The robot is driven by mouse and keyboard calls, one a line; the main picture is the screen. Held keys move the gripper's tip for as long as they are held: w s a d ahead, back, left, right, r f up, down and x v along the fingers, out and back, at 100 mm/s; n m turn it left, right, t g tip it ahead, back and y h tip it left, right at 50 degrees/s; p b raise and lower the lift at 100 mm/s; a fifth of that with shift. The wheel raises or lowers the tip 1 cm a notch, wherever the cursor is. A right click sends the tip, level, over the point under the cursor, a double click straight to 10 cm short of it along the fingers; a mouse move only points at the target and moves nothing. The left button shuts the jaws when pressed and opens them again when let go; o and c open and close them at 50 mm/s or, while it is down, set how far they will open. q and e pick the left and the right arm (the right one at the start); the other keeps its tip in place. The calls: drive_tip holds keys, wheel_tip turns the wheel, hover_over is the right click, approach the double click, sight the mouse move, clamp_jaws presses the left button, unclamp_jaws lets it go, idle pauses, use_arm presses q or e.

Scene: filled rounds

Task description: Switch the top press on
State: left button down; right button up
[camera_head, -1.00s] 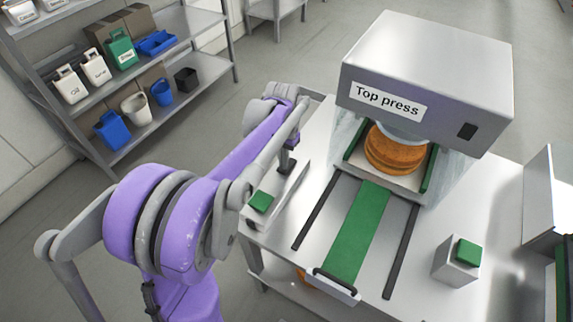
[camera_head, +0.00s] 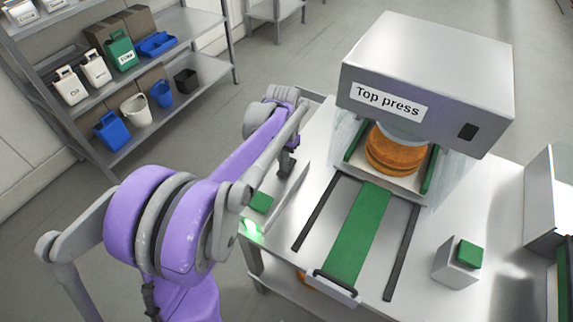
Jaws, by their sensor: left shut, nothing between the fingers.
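The top press (camera_head: 430,75) is a grey metal box on a table, with a "Top press" label on its front. A stack of brown rounds (camera_head: 392,150) sits under it, behind a green slide (camera_head: 357,235). Left of the slide is a low grey control panel (camera_head: 285,203) with a green button (camera_head: 262,202) and a lit green lamp (camera_head: 250,226) at its front end. My left gripper (camera_head: 285,172) is shut and empty, pointing down at the panel's far part. My right gripper is out of view.
A grey box with a green button (camera_head: 469,253) stands on the table's right side. Another machine (camera_head: 549,200) stands at the right edge. A shelf with bins and jugs (camera_head: 140,85) is at the back left, with clear floor between.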

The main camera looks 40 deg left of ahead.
use_arm(q)
wheel_tip(320, 180, up, 7)
drive_tip(key=p, duration=0.3)
drive_tip(key=shift+f, duration=0.2)
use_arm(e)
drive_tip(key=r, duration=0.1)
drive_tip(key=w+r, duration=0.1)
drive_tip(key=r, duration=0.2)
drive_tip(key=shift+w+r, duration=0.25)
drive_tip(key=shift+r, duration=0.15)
